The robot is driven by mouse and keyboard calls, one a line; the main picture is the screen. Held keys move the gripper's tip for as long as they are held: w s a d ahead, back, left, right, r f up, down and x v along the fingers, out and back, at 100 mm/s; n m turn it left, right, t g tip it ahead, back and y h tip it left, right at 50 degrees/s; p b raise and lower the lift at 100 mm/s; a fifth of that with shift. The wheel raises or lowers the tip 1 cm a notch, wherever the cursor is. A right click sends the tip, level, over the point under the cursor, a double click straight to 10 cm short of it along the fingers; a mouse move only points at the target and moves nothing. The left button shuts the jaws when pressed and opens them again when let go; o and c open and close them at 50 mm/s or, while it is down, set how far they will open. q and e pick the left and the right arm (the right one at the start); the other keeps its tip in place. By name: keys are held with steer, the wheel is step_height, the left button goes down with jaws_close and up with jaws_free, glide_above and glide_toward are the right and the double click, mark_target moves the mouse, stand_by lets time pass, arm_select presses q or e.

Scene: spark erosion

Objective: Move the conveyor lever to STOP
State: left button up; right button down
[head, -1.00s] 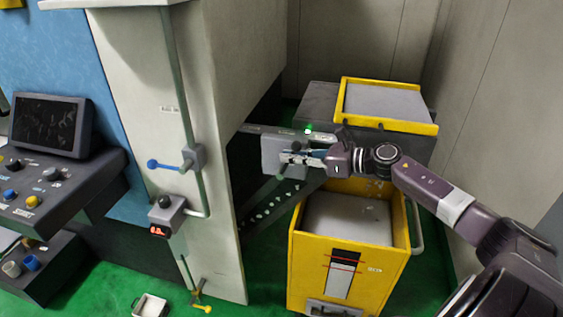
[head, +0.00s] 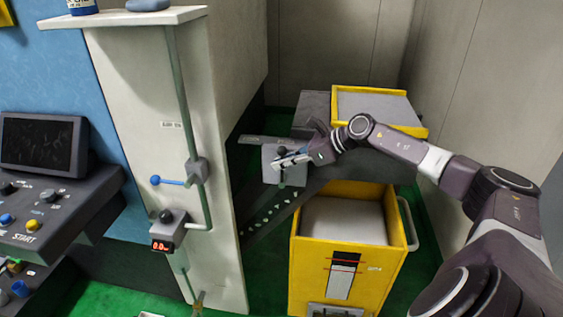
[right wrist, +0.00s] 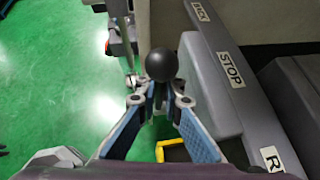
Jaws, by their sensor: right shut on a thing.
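The conveyor lever has a black ball knob (right wrist: 161,64), which stands just beyond my fingertips in the right wrist view. The lever sits at a grey box (head: 270,172) beside the conveyor in the head view. My right gripper (right wrist: 161,101) is shut on the lever below the knob; its fingers hide most of the stem. A STOP label (right wrist: 230,69) lies on the grey rail to the right of the knob. Another label is above it and one starting with R is below. The knob appears roughly level with STOP; the exact lever position is unclear. My left gripper is not in view.
A yellow bin (head: 311,262) stands in front of the conveyor, and another yellow-rimmed container (head: 423,132) is behind my arm. A pale machine column (head: 222,250) with a blue-handled valve (head: 171,182) is to the left. A control panel (head: 47,215) is at far left.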

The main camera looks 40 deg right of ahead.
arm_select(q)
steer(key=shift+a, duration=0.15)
arm_select(e)
steer(key=c, duration=2)
jaws_free()
steer(key=shift+c, duration=0.2)
steer(key=shift+d, duration=0.1)
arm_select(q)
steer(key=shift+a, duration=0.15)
arm_select(e)
steer(key=shift+s+d+r, duration=0.25)
steer(key=shift+s+d, duration=0.15)
steer(key=shift+s, duration=0.3)
steer(key=shift+s+d+r, duration=0.25)
steer(key=shift+s+d, duration=0.1)
steer(key=shift+s, duration=0.35)
steer(key=shift+s+d+r, duration=0.25)
steer(key=shift+s+d, duration=0.15)
steer(key=shift+s, duration=0.3)
steer(key=s+d, duration=0.4)
steer(key=s, duration=0.4)
steer(key=shift+s+d, duration=0.2)
steer(key=shift+d, duration=0.1)
